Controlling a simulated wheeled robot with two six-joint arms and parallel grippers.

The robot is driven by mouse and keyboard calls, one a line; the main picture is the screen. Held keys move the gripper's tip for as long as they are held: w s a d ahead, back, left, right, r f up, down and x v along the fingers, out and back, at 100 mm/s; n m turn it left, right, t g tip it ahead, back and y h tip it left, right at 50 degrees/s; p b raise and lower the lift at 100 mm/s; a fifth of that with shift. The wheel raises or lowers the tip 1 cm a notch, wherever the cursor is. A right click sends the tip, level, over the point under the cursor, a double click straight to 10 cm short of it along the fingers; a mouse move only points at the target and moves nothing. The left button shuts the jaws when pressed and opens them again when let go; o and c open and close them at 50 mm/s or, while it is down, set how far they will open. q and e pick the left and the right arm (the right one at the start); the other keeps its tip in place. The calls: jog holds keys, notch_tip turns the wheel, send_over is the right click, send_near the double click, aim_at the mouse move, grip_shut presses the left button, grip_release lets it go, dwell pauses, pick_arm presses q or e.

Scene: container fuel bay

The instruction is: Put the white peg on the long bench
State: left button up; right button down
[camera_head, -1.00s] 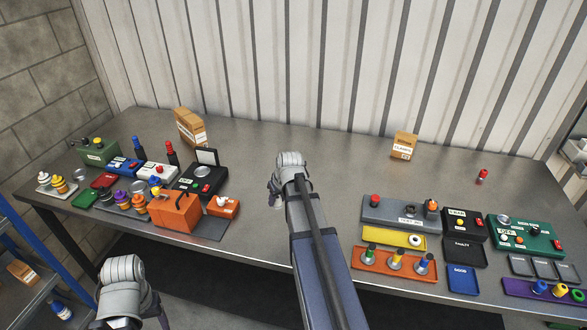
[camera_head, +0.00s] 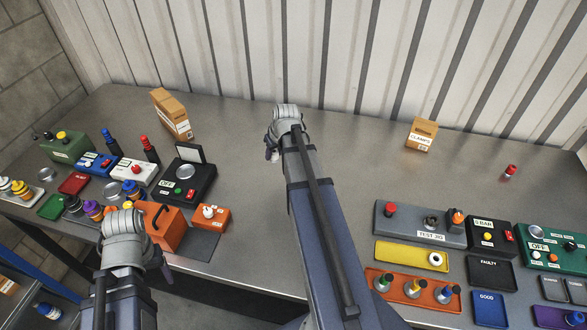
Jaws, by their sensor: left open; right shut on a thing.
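The long bench (camera_head: 330,160) is a grey metal top running across the view. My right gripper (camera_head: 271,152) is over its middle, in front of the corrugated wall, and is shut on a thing. The wrist and fingers hide that thing, so I cannot make out its colour or shape. I do not see a white peg clearly anywhere. My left gripper (camera_head: 124,222) is open at the bench's front left, in front of the orange toolbox (camera_head: 165,228). Its fingers are mostly hidden behind its own wrist.
Coloured boxes, bottles and a black OFF unit (camera_head: 186,180) crowd the left. The grey test jig (camera_head: 420,224), yellow tray (camera_head: 410,257) and orange peg tray (camera_head: 415,291) stand on the right. Cartons (camera_head: 172,115) and (camera_head: 421,135) stand at the back. The bench middle is clear.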

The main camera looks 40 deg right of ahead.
aim_at(274, 177)
jog(key=shift+w+d, duration=0.2)
jog(key=shift+w, duration=0.05)
jog(key=shift+s+f+b, duration=0.1)
jog(key=shift+f+b, duration=0.4)
jog(key=shift+b, duration=0.05)
notch_tip(274, 177, down, 9)
jog(key=b, duration=0.9)
jog(key=shift+f, duration=0.1)
jog(key=c, duration=1)
grip_release()
jog(key=shift+f, duration=0.1)
jog(key=o, duration=0.5)
